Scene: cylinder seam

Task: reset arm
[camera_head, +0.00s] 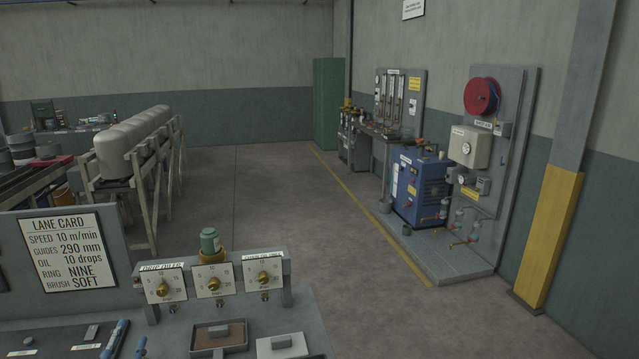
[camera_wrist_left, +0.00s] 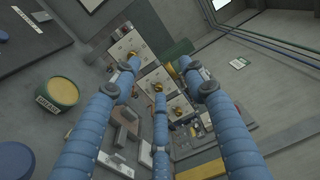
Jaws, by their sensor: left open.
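My left gripper (camera_head: 127,334) shows only as blue fingertips at the bottom left of the head view, over the grey bench. In the left wrist view its blue fingers (camera_wrist_left: 160,83) are spread apart with nothing between them. Beyond them is the drip oiler panel with dials (camera_wrist_left: 157,84). In the head view this panel (camera_head: 213,281) stands to the right of the fingertips, apart from them. My right gripper is in neither view.
The lane card (camera_head: 62,249) stands behind the fingertips. A brown-filled tray (camera_head: 219,349) and a pale plate (camera_head: 282,352) lie on the bench. A grease tin (camera_wrist_left: 60,95) is at left in the wrist view. Grey cylinders (camera_head: 113,150) stand on a rack; the floor (camera_head: 265,200) beyond is clear.

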